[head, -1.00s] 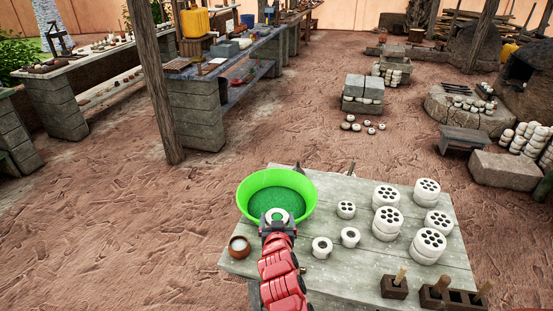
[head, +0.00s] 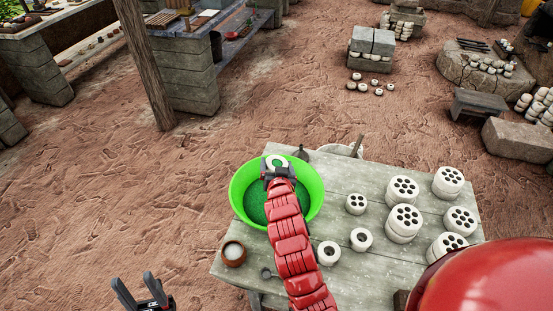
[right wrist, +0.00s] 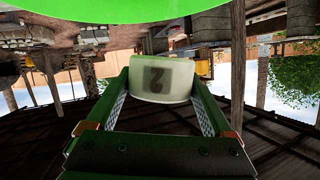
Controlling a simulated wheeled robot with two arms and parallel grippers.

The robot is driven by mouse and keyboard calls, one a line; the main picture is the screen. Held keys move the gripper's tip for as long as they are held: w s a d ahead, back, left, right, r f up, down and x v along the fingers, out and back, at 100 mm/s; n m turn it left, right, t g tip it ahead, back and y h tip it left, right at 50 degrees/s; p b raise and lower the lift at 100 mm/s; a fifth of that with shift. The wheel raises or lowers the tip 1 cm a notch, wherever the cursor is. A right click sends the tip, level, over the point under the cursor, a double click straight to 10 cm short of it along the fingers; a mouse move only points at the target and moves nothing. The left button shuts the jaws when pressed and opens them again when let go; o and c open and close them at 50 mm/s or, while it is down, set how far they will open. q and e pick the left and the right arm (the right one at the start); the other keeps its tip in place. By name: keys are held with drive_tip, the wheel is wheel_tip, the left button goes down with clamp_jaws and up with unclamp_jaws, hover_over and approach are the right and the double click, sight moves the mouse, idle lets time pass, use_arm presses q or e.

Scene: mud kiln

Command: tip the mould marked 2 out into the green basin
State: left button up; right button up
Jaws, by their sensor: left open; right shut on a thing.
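The mould marked 2 (right wrist: 162,82) is pale, with a dark 2 on its side, and sits between the fingers of my right gripper (right wrist: 158,92) in the right wrist view. In the head view the mould (head: 276,161) shows as a white ring with a green centre. My right gripper (head: 278,173) holds it over the far part of the green basin (head: 313,208). I cannot tell how far the mould is tilted. My left gripper (head: 137,290) is open and empty at the lower left. My right arm hides part of the basin.
The basin stands at the left end of the wooden table (head: 385,263). Several white pierced blocks (head: 404,218) and small ring moulds (head: 329,253) stand to its right. A small brown bowl (head: 234,252) is near the front left edge. Bare ground lies left of the table.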

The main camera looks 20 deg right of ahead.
drive_tip(key=shift+d+f+m, duration=0.2)
drive_tip(key=shift+f+m, duration=0.2)
drive_tip(key=shift+m, duration=0.3)
wheel_tip(320, 180, down, 2)
drive_tip(key=shift+m+t+y+b, duration=0.5)
drive_tip(key=shift+m+y+b, duration=0.35)
drive_tip(key=shift+m, duration=0.25)
drive_tip(key=shift+a+f+m+t+y+b, duration=0.2)
drive_tip(key=shift+f+m+t+y+b, duration=0.15)
drive_tip(key=shift+m+b, duration=0.7)
drive_tip(key=m+t+b, duration=0.1)
drive_tip(key=m+b, duration=0.2)
drive_tip(key=b, duration=0.1)
drive_tip(key=f+m+t+b, duration=0.1)
drive_tip(key=m+b, duration=0.3)
drive_tip(key=b, duration=0.1)
drive_tip(key=m+t+y+b, duration=0.1)
drive_tip(key=m+t+b, duration=0.1)
drive_tip(key=m+b, duration=0.2)
drive_tip(key=shift+w+a+f+b, duration=0.2)
drive_tip(key=shift+a+f+b, duration=0.1)
drive_tip(key=shift+a, duration=0.1)
drive_tip(key=shift+r, duration=0.1)
